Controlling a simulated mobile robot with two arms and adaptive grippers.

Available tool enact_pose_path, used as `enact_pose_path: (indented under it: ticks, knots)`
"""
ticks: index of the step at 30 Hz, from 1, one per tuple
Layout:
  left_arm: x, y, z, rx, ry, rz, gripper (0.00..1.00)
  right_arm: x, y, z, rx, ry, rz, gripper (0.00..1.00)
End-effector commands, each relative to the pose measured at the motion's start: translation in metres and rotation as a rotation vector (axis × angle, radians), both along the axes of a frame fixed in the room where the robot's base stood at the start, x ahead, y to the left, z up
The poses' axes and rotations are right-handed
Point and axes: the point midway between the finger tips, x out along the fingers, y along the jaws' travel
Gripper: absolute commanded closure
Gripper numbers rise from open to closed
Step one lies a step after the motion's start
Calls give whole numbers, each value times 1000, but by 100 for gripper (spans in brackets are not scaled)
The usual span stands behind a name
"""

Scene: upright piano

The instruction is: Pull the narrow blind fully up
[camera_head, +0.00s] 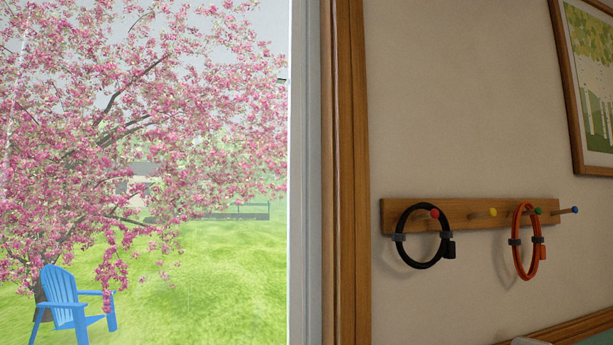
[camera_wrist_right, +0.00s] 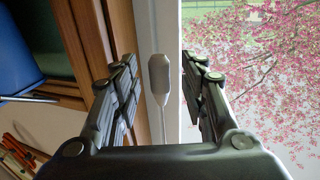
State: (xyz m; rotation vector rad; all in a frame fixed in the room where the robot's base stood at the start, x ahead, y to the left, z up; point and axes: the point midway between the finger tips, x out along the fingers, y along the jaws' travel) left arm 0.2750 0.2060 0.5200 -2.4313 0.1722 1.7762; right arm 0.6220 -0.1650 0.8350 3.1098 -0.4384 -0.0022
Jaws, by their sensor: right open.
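In the right wrist view, a small light-grey cord pull (camera_wrist_right: 160,78) hangs on a thin pale cord (camera_wrist_right: 160,128) in front of the white window frame. My right gripper (camera_wrist_right: 166,64) is open, with one finger on each side of the pull as seen from the wrist. Gaps show on both sides, and I see no contact. I cannot tell how deep the pull lies between the fingers. No blind can be made out for sure in either view. Neither gripper shows in the head view.
In the head view, the window (camera_head: 150,200) looks onto a pink tree and a blue chair (camera_head: 65,300). Wooden trim (camera_head: 345,170) borders it. A peg rack (camera_head: 470,213) with a black loop (camera_head: 402,222) and an orange loop (camera_head: 519,258) hangs right of it, below a picture (camera_head: 590,80).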

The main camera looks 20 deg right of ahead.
Motion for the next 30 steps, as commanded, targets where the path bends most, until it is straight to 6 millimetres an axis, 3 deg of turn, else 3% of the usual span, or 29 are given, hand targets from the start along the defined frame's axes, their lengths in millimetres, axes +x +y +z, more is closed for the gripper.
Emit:
enact_pose_path:
  ticks: [15, 30]
  knots:
    - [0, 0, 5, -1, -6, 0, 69, -45, 16, -1, 6, 2, 6, 60]
    - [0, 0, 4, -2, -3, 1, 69, -53, 19, -1, 4, 2, 7, 60]
